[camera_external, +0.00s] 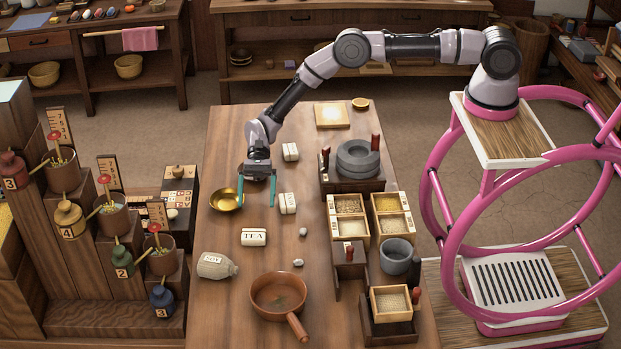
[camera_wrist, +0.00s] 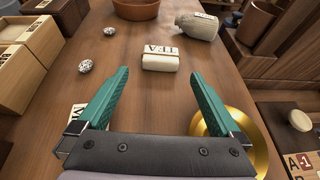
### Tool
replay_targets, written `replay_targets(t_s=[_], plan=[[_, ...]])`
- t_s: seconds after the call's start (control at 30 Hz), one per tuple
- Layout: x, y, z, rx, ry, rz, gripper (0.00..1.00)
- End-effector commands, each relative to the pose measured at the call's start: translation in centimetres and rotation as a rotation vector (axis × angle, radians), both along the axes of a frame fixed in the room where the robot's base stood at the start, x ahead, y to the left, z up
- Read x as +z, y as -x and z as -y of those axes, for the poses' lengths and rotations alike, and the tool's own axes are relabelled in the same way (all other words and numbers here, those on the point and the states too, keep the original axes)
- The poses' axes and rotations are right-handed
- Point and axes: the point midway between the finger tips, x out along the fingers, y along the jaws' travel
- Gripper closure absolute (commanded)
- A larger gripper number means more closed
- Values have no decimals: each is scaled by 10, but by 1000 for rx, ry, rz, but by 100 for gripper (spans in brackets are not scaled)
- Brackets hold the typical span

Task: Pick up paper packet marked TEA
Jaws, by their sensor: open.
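The paper packet marked TEA (camera_external: 254,237) is a small white block lying on the wooden table (camera_external: 228,160). In the wrist view the packet (camera_wrist: 160,62) lies ahead of my fingers, centred between them, with its lettering upside down. My gripper (camera_external: 258,205) has two green fingers, spread wide and empty, above the table. It is on the far side of the packet in the external view and does not touch it. In the wrist view my gripper (camera_wrist: 157,80) shows both fingers apart with bare table between them.
A brass bowl (camera_external: 225,200) stands close beside my gripper. Other white packets (camera_external: 288,203) (camera_external: 290,152) lie nearby. A sack (camera_external: 216,265), a brown pan (camera_external: 278,294) and small stones (camera_external: 298,262) lie around the TEA packet. Wooden boxes (camera_external: 348,228) line the right side.

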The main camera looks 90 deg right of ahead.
Motion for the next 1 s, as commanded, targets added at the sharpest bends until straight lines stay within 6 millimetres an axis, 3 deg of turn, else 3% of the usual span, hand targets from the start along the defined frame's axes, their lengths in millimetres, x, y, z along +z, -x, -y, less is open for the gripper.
replay_targets(t_s=[0.7, 1.0], plan=[[-43, -8, -85, 3, 1, 0, 0], [-47, -9, -95, 1, 1, 0, 0]])
